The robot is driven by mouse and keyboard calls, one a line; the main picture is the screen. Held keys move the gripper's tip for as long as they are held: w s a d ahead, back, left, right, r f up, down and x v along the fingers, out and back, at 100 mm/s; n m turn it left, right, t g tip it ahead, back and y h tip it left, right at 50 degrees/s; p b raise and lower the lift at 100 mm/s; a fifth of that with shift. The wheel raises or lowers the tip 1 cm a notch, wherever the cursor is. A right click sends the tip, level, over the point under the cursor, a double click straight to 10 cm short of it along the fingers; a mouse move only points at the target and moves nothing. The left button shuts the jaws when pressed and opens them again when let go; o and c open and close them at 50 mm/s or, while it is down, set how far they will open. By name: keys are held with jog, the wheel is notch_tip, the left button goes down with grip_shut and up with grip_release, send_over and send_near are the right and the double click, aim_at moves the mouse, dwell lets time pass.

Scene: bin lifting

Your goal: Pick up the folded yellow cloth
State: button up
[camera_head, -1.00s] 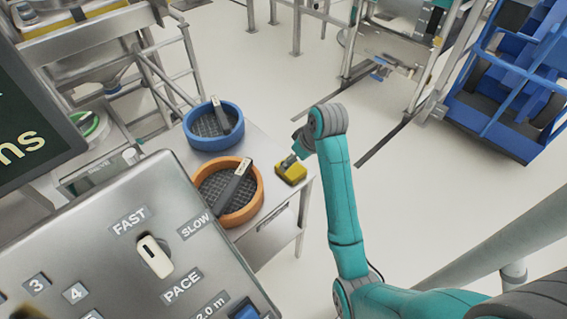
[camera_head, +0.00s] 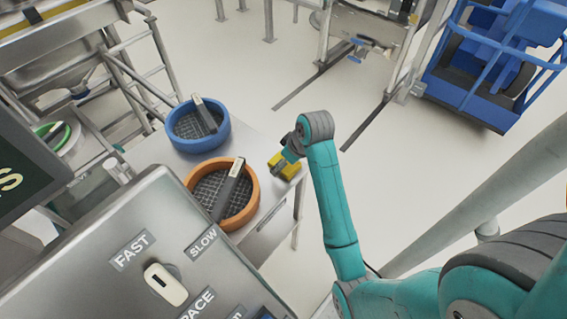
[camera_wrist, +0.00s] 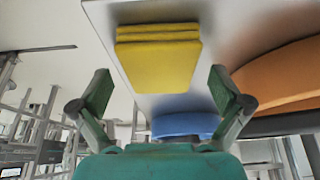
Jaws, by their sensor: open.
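The folded yellow cloth (camera_head: 287,166) lies on the right part of a small metal table, near its edge. In the wrist view the yellow cloth (camera_wrist: 158,58) shows as a layered stack between and beyond my fingers. My gripper (camera_wrist: 162,92) is open and empty, with one finger on each side of the cloth in the picture. In the head view my gripper (camera_head: 283,160) is at the cloth and partly covers it. I cannot tell whether the fingers touch it.
An orange round bin (camera_head: 250,205) and a blue round bin (camera_head: 175,131), each with a dark grid and a handled tool, stand left of the cloth on the metal table (camera_head: 262,143). A control panel (camera_head: 160,235) fills the lower left.

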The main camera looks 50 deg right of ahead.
jog(key=shift+f, duration=0.25)
dwell(0.4)
jog(key=c, duration=1.1)
